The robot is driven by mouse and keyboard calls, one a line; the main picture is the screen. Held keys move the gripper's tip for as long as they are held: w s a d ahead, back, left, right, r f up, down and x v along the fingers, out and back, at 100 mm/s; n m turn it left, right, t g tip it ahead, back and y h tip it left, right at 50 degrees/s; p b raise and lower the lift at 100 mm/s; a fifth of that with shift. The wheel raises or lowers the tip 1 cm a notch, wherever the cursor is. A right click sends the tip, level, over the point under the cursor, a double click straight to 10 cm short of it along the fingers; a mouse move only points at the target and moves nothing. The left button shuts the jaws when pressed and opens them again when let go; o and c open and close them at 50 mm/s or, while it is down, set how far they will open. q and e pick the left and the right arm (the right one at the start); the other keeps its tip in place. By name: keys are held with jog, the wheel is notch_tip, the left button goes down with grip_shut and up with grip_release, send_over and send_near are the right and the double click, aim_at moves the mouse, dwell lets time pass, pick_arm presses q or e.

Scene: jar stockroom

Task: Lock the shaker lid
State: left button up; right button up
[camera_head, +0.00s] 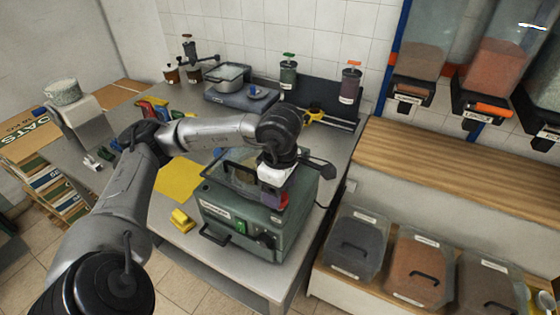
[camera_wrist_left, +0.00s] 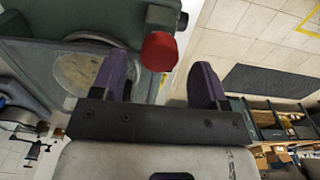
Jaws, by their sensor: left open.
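The shaker is a green box-shaped machine (camera_head: 240,215) on the metal table, with a green switch and a dark handle on its front. Its clear lid (camera_wrist_left: 35,65) shows at the left in the left wrist view, with a round pale shape under it. A red knob (camera_wrist_left: 159,52) stands at the machine's edge. My left gripper (camera_wrist_left: 160,82) has two purple fingers, open, with the knob between and just beyond them in that view; I cannot tell whether they touch it. In the head view the gripper (camera_head: 277,201) hangs over the machine's right side and hides part of the top.
A yellow sponge-like block (camera_head: 181,220) and a yellow sheet (camera_head: 178,180) lie left of the machine. A hotplate with a pot (camera_head: 229,75) stands at the back. Lidded bins (camera_head: 357,245) stand low at the right, below a wooden shelf (camera_head: 460,170).

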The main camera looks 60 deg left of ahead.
pick_arm(q)
notch_tip(320, 180, up, 11)
jog(key=p, duration=0.4)
jog(key=shift+r, duration=0.15)
dwell(0.5)
